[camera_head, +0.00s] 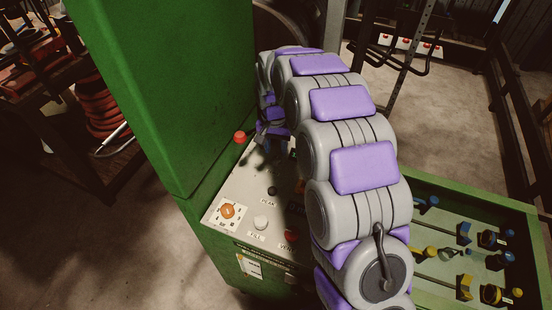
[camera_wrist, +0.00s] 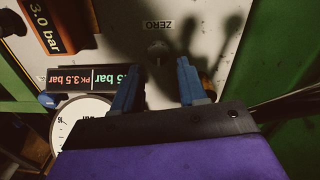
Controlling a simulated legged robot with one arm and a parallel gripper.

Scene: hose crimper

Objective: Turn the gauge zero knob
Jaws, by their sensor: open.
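The zero knob (camera_wrist: 158,50) is a small, pale, shadowed shape on the grey panel, just below the upside-down ZERO label (camera_wrist: 158,24) in the wrist view. My gripper (camera_wrist: 157,68) is open, with its two blue fingers pointing at the panel. The knob shows in the gap just beyond the fingertips, roughly centred. Whether the fingertips are level with the knob is hard to tell. A round white gauge (camera_wrist: 85,125) is partly hidden at lower left. In the head view my gripper (camera_head: 273,137) is near the panel's upper part; my arm hides the knob there.
The sloped panel (camera_head: 215,218) carries an orange rotary knob (camera_head: 228,211), black PEAK button (camera_head: 272,190), white FILL button (camera_head: 261,222), red VENT button (camera_head: 290,237) and red mushroom button (camera_head: 240,137). A tall green housing (camera_head: 180,90) stands left. Displays (camera_wrist: 95,78) sit left in the wrist view.

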